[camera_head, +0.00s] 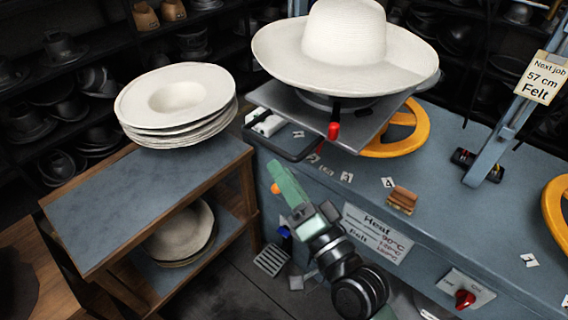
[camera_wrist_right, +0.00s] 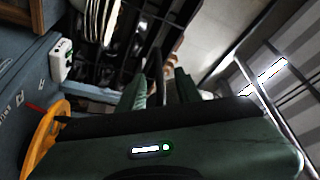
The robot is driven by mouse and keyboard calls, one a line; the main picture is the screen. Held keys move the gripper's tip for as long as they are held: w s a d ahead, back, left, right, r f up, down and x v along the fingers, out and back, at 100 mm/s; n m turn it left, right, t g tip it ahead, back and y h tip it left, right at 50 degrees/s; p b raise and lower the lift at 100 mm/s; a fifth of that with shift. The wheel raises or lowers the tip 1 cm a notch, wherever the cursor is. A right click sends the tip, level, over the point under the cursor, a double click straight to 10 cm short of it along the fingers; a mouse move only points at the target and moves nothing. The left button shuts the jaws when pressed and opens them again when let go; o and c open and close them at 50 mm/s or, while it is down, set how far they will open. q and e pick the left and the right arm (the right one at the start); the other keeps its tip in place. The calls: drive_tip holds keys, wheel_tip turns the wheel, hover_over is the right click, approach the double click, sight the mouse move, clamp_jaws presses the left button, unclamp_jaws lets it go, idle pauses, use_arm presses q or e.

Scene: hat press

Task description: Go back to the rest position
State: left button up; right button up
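My right gripper (camera_head: 287,182) has green fingers and reaches up in front of the blue press (camera_head: 460,190). In the right wrist view my right gripper (camera_wrist_right: 158,88) has its two fingers apart, with nothing seen held between them. A large white hat (camera_head: 345,40) sits brim down on the press above a grey plate (camera_head: 370,125), clear of my gripper. My left gripper is not in view.
A stack of white hats (camera_head: 175,95) stands on the blue-topped cart (camera_head: 140,190) at left, with more hats (camera_head: 180,235) on its lower shelf. Yellow handwheels (camera_head: 400,135) and a red knob (camera_head: 465,298) are on the press. Dark floor shows between cart and press.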

wheel_tip(320, 180, down, 21)
drive_tip(key=w+d+n+g+h, duration=0.1)
drive_tip(key=w+d+g+h, duration=0.1)
drive_tip(key=w+g+h, duration=0.15)
drive_tip(key=s+d+f+n+g+h, duration=0.15)
drive_tip(key=s+d+f, duration=0.25)
drive_tip(key=f, duration=0.7)
drive_tip(key=s+d+f+n+g+h, duration=0.1)
drive_tip(key=s+d+f+g+h, duration=0.2)
drive_tip(key=f, duration=0.9)
drive_tip(key=s+d+f+n+g+h, duration=0.1)
drive_tip(key=s+d+f, duration=0.3)
drive_tip(key=s+f, duration=0.25)
drive_tip(key=s+d+f+g+h, duration=0.1)
drive_tip(key=s+d+f+g, duration=0.1)
drive_tip(key=s+d+f, duration=0.35)
drive_tip(key=s+d+f+n+g+h, duration=0.1)
drive_tip(key=s+d+f, duration=0.3)
drive_tip(key=s, duration=0.7)
drive_tip(key=s+d+f+n+g, duration=0.1)
drive_tip(key=s+d+f+g, duration=0.2)
drive_tip(key=s+f, duration=0.4)
drive_tip(key=s, duration=0.4)
drive_tip(key=shift+d+g+h, duration=0.35)
drive_tip(key=shift+g+h, duration=0.05)
drive_tip(key=shift+f+n, duration=0.1)
drive_tip(key=shift+n, duration=0.15)
